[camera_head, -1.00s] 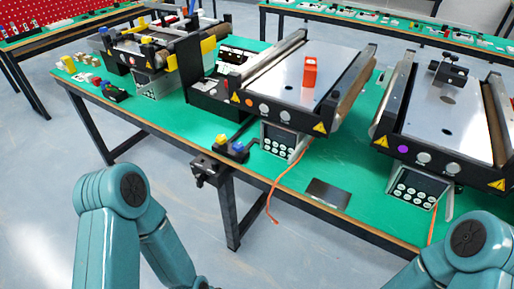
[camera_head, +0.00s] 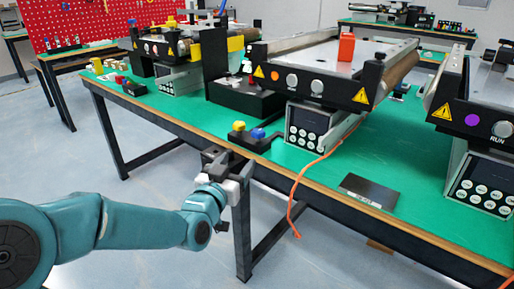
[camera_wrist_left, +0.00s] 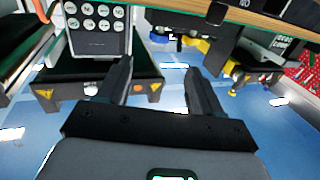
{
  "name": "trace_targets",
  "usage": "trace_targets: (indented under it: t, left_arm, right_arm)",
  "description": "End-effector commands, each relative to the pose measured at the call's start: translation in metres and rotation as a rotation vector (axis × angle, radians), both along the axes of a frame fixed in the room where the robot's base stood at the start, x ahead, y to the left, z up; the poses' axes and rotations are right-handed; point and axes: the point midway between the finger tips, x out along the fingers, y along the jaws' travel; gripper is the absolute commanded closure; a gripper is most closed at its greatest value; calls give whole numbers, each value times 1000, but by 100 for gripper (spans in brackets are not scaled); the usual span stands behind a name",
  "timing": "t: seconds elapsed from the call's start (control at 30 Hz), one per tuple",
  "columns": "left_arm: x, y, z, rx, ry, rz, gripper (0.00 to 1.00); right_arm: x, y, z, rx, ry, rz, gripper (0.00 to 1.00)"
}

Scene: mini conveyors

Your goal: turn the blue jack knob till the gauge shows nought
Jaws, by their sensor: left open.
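A blue knob (camera_head: 258,133) sits on a small black base at the table's front edge, beside a yellow knob (camera_head: 238,126). I see no readable gauge; which part is the gauge I cannot tell. My left gripper (camera_head: 228,178) is at the table edge, below and left of the blue knob and apart from it, overlapping a dark clamp-like part there. In the left wrist view my left gripper (camera_wrist_left: 157,78) is open, with nothing between its fingers. My right gripper is not in view.
A conveyor with an orange block (camera_head: 346,47) stands behind the knobs, with a keypad box (camera_head: 309,127) below it. An orange cable (camera_head: 297,190) hangs over the table edge. A dark flat plate (camera_head: 369,193) lies to the right. Green tabletop around it is clear.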

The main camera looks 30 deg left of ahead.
Motion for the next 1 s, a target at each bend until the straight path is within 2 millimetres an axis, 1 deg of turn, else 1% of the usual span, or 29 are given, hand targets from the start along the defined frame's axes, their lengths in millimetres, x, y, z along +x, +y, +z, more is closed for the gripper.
trace_targets:
  t: [0.17,0.4,0.6,0.7,0.8,1.0]
  left_arm:
    - [30,11,0,-2,3,7,34]
    - [86,27,-1,-2,4,10,34]
    - [126,35,-1,-3,5,8,34]
    - [138,38,-1,-3,4,7,34]
    - [146,39,-1,-3,5,5,34]
    - [150,39,0,-3,5,5,34]
  right_arm:
    - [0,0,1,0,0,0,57]
    - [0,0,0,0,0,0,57]
    - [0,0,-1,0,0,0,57]
    - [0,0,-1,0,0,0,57]
    - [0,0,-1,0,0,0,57]
    - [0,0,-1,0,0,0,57]
